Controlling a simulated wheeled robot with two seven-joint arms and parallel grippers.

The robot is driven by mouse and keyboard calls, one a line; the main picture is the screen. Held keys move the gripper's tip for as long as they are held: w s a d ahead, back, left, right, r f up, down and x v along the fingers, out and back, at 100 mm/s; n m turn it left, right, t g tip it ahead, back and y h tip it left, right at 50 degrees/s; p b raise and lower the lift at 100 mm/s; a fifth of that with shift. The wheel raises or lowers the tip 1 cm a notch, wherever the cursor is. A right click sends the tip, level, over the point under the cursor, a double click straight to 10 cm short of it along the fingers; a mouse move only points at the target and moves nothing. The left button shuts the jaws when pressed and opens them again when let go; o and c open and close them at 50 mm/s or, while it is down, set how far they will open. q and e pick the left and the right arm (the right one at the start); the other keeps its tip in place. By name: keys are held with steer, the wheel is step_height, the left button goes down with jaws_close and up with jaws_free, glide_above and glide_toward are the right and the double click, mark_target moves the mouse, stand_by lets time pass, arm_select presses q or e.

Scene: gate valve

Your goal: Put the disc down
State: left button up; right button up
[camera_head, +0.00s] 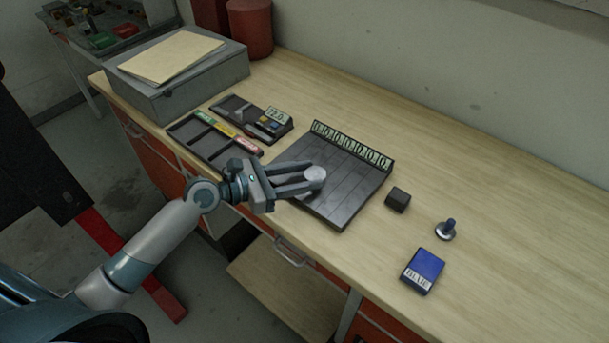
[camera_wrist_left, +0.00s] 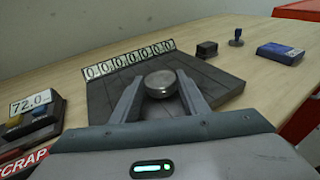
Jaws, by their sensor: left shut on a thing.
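A small round metal disc (camera_head: 316,176) is between the fingertips of my left gripper (camera_head: 308,181). The disc (camera_wrist_left: 160,82) also shows in the left wrist view, with a finger of the left gripper (camera_wrist_left: 160,92) on each side. The gripper is shut on it. Both are over a dark grooved board (camera_head: 341,205) with a row of number labels along its back edge; I cannot tell whether the disc touches the board. My right gripper is not in view.
Left of the board are a dark tray with coloured labels (camera_head: 196,133) and a device reading 72.0 (camera_head: 277,115). To the right are a small black block (camera_head: 397,199), a knobbed metal piece (camera_head: 446,230) and a blue labelled box (camera_head: 424,268). The far right table is clear.

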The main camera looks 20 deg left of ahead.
arm_select(q)
steer(key=shift+f, duration=0.2)
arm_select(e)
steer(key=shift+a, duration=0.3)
arm_select(q)
steer(key=o, duration=1.3)
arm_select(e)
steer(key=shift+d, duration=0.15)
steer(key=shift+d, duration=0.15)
arm_select(q)
steer(key=shift+s+a+r, duration=0.1)
steer(key=shift+s+a, duration=0.25)
steer(key=b+v, duration=0.3)
steer(key=v, duration=0.7)
steer(key=shift+s+a, duration=0.15)
steer(key=shift+s, duration=0.05)
steer(key=shift+s+a+r+b, duration=0.15)
steer(key=shift+s+a+b, duration=0.05)
steer(key=shift+b, duration=0.1)
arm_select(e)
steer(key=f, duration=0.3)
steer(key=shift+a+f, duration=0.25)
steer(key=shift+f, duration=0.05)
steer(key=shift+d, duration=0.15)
